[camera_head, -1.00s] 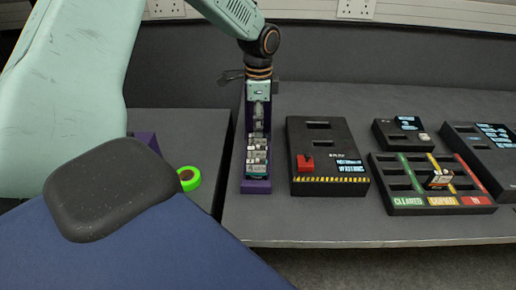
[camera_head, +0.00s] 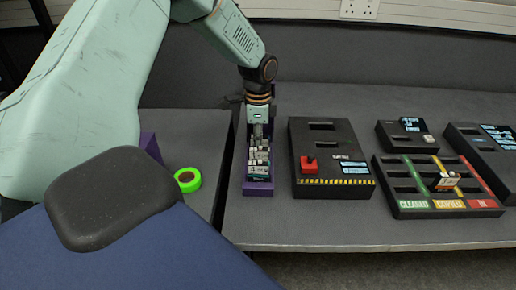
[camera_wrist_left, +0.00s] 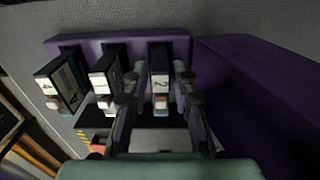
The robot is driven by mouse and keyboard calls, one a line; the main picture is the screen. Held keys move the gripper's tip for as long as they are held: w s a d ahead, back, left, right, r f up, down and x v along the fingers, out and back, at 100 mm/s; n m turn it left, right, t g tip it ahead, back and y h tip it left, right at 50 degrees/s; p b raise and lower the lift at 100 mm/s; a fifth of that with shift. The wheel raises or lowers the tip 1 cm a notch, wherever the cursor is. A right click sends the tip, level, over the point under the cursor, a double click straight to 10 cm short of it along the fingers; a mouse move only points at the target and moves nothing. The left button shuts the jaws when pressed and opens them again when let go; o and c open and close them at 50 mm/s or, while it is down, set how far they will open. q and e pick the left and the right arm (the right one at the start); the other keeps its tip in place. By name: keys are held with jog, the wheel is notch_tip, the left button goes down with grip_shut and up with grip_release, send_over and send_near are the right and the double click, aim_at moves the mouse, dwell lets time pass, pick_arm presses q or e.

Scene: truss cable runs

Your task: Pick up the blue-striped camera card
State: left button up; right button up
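Several small camera cards (camera_head: 258,169) stand in a narrow purple rack (camera_head: 257,189) left of the black machines. In the left wrist view, three dark cards with white labels show: one at the left (camera_wrist_left: 58,84), one in the middle (camera_wrist_left: 104,76) and one at the right (camera_wrist_left: 160,82). The right one has a bluish band at its lower front, but the stripe colours are hard to tell. My left gripper (camera_wrist_left: 158,88) is open, its fingers on either side of this right card. I cannot tell whether they touch it. My right gripper is not in view.
A black box with a red lever (camera_head: 309,166) stands right of the rack. Further right is a slotted tray (camera_head: 411,204) with green, yellow and red lanes, holding one orange-marked card (camera_head: 447,181). Green tape (camera_head: 187,180) lies left of the rack.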

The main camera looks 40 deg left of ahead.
pick_arm(q)
jog(key=shift+d+r, duration=0.1)
jog(key=shift+d, duration=0.05)
jog(key=shift+c, duration=0.7)
jog(key=shift+d, duration=0.15)
jog(key=shift+c, duration=0.8)
jog(key=shift+w, duration=0.2)
jog(key=shift+c, duration=0.7)
grip_shut()
jog(key=shift+s+a, duration=0.15)
jog(key=shift+a, duration=0.05)
